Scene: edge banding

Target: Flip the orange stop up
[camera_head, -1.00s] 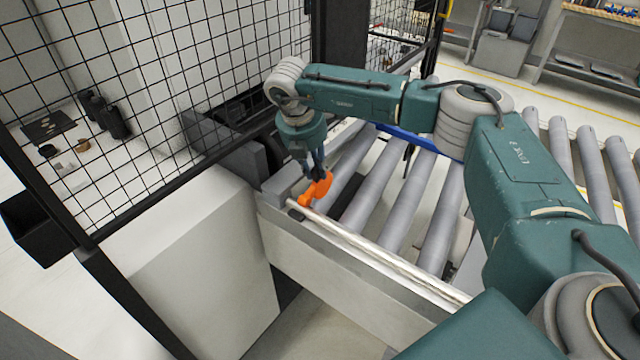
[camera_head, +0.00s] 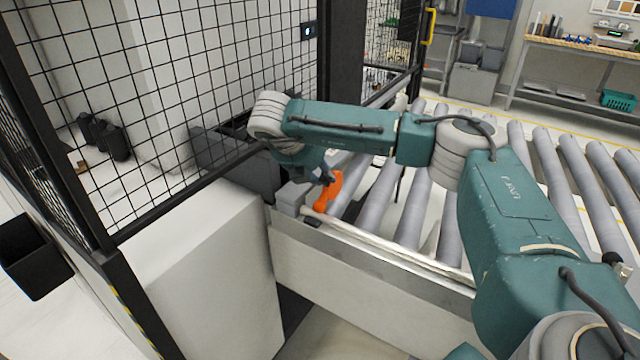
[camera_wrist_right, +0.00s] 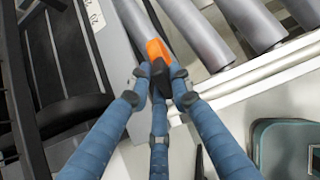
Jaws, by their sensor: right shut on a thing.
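The orange stop (camera_head: 329,191) stands tilted up at the near left end of the roller conveyor, by the side rail. My right gripper (camera_head: 326,176) reaches it from the upper left, its fingers against the stop's upper part. In the right wrist view the orange stop (camera_wrist_right: 157,52) shows between and beyond the dark fingertips of my right gripper (camera_wrist_right: 160,80), which are closed on it. The fingers hide part of the stop. My left gripper is not in either view.
The conveyor rollers (camera_head: 412,205) run to the right of the stop. A metal side rail (camera_head: 385,262) lies in front. A black mesh fence (camera_head: 215,75) and a white cabinet (camera_head: 205,270) stand at the left. A workbench (camera_head: 580,55) is at the back right.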

